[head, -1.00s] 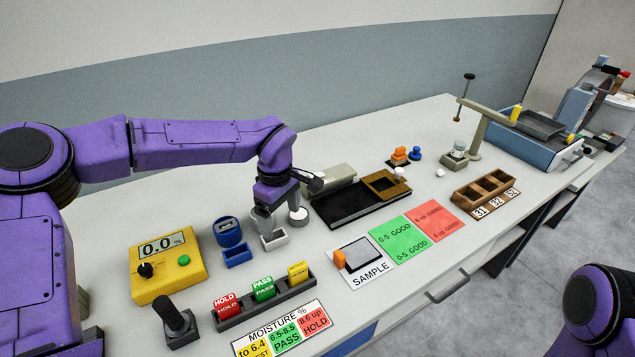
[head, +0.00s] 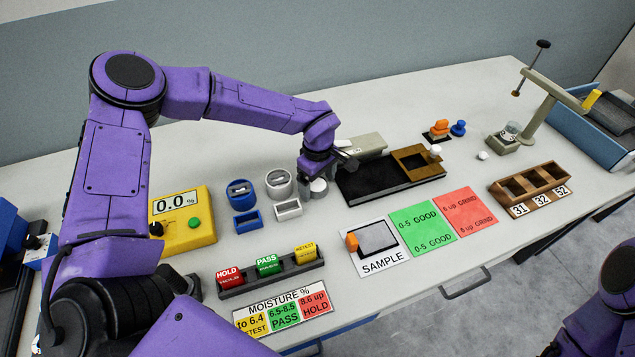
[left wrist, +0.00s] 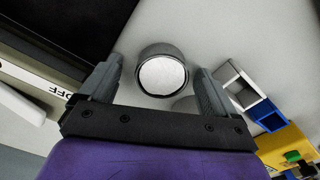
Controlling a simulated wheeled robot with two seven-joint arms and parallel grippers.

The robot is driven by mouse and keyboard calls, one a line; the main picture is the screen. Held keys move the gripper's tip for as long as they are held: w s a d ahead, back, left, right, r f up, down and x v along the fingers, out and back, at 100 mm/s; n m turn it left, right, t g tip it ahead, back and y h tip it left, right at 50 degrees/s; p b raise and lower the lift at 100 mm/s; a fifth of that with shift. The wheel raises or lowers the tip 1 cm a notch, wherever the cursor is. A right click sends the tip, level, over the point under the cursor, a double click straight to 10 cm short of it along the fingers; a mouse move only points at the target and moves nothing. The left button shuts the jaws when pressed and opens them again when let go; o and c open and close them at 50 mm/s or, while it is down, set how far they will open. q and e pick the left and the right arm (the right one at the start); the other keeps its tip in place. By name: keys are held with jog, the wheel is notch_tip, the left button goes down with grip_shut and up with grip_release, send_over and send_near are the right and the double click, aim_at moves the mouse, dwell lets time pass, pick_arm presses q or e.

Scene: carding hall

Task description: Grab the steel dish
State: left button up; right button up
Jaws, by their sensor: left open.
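The steel dish (head: 318,189) is a small round grey dish with a white top. It stands on the table just left of the black tray, partly hidden by my left gripper. My left gripper (head: 313,176) is open, directly over the dish. In the left wrist view the dish (left wrist: 163,74) shows between and a little beyond the two spread fingers, with room on both sides. I cannot tell the exact height gap. My right gripper is out of view; only part of that arm shows at the lower right.
A white bin (head: 288,210), a blue bin (head: 247,222), a steel-grey cup (head: 279,184) and a blue cup (head: 240,192) stand left of the dish. The black tray (head: 365,185) is close on the right. A yellow meter (head: 182,222) stands further left.

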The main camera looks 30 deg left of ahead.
pick_arm(q)
jog(key=shift+w+f, duration=0.25)
jog(key=shift+f, duration=0.25)
jog(key=shift+s+a+r, duration=0.1)
jog(key=shift+s+r, duration=0.1)
jog(key=shift+s, duration=0.3)
jog(key=c, duration=1.2)
